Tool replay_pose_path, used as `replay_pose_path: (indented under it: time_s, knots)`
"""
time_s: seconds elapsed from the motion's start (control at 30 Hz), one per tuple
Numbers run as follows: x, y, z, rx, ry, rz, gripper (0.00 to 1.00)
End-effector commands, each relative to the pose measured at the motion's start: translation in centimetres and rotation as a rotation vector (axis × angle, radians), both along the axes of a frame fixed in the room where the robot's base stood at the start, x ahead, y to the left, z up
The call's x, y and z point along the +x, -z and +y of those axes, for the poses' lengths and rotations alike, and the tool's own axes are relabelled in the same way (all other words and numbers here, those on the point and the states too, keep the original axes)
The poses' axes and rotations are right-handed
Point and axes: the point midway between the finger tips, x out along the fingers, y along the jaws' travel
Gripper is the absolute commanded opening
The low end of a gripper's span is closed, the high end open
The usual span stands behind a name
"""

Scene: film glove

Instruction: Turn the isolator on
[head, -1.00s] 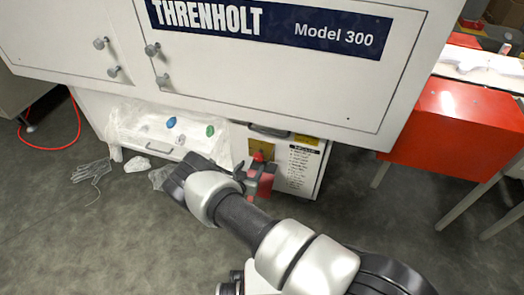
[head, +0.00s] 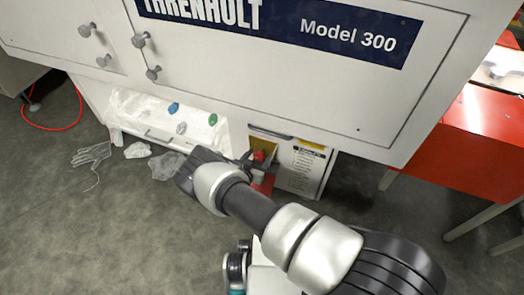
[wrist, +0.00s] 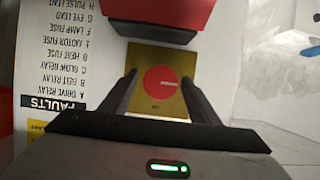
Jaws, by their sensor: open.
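The isolator is a round red knob (wrist: 160,81) on a yellow plate (wrist: 148,54) on the cabinet's lower front. A pale line on the knob lies about level in the wrist view and points right. A small mark on the plate is too blurred to read. The knob also shows in the head view (head: 259,156), partly behind my arm. My gripper (wrist: 160,76) is open, with one dark finger on each side of the knob. I see no clear contact. In the head view my gripper (head: 246,163) is at the plate's left edge, partly hidden by its wrist.
A red part (wrist: 165,14) sticks out beside the plate. A printed fault list (head: 308,161) is beside it. An open drawer (head: 150,120) with plastic lining and small coloured items is to the left. Clear film and a glove (head: 91,153) lie on the floor. The cabinet overhangs above.

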Motion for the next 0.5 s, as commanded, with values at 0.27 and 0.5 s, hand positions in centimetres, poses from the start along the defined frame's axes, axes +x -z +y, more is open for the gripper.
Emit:
replay_pose_path:
  time_s: [0.27,0.5]
  knots:
    - [-0.12,0.13,0.05,0.000,0.000,0.000,0.56]
    - [-0.11,0.11,0.06,0.000,0.000,0.000,0.30]
